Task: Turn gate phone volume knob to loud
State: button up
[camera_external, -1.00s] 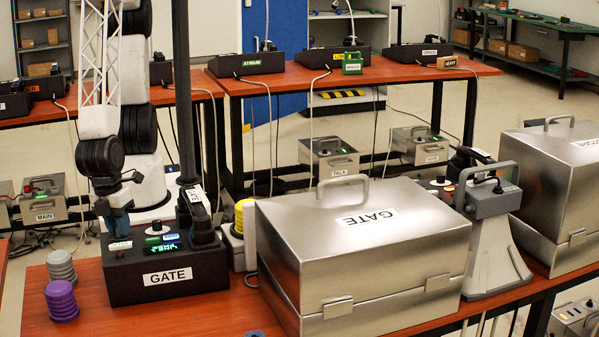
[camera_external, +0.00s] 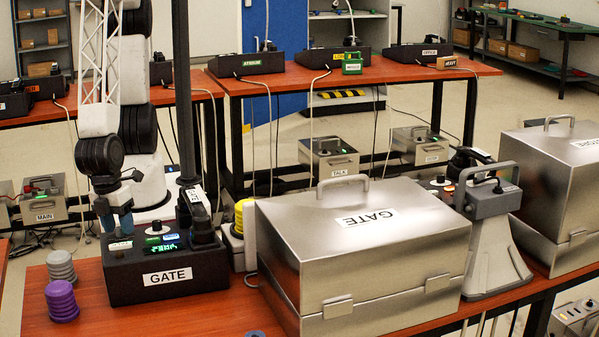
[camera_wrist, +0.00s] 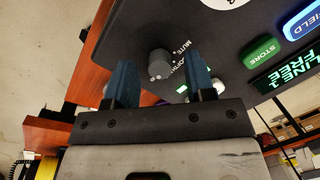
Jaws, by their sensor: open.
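The gate phone (camera_external: 120,286) is a black box with a GATE label on its front, on the orange-brown table at left. In the wrist view its dark panel (camera_wrist: 222,42) carries a small grey round knob (camera_wrist: 160,64) with a MUTE marking beside it; the other lettering is hard to read. My gripper (camera_external: 116,222) is over the left part of the phone. In the wrist view my gripper (camera_wrist: 161,75) is open, its two blue fingers apart. The knob shows in the gap between the fingertips; contact cannot be told. In the external view the fingers hide the knob.
The handset (camera_external: 203,222) stands at the phone's right side. Grey (camera_external: 61,266) and purple (camera_external: 61,301) ribbed pieces stand left of the phone. A metal GATE case (camera_external: 385,265) fills the table to the right. A green STORE button (camera_wrist: 263,51) and lit display (camera_wrist: 288,77) are on the panel.

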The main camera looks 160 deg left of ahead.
aim_at(117, 237)
notch_tip(117, 237, up, 7)
jog(key=shift+s+d+r, duration=0.2)
jog(key=shift+s+d, duration=0.05)
jog(key=shift+d, duration=0.2)
dwell(0.5)
jog(key=shift+a+r, duration=0.2)
jog(key=shift+r, duration=0.2)
jog(key=s+a+r+n, duration=0.2)
jog(key=s+r, duration=0.1)
jog(key=r, duration=0.5)
jog(key=s+a+r+n+t+h, duration=0.1)
jog(key=s+a+r+n, duration=0.2)
jog(key=r, duration=0.5)
jog(key=s+a+r+n+t, duration=0.1)
jog(key=s+a+r+n, duration=0.1)
jog(key=s+r, duration=0.3)
notch_tip(117, 237, up, 3)
jog(key=shift+a+f+n+h, duration=0.1)
jog(key=shift+a+n+h, duration=0.25)
jog(key=shift+a, duration=0.4)
jog(key=shift+w, duration=0.1)
dwell(0.7)
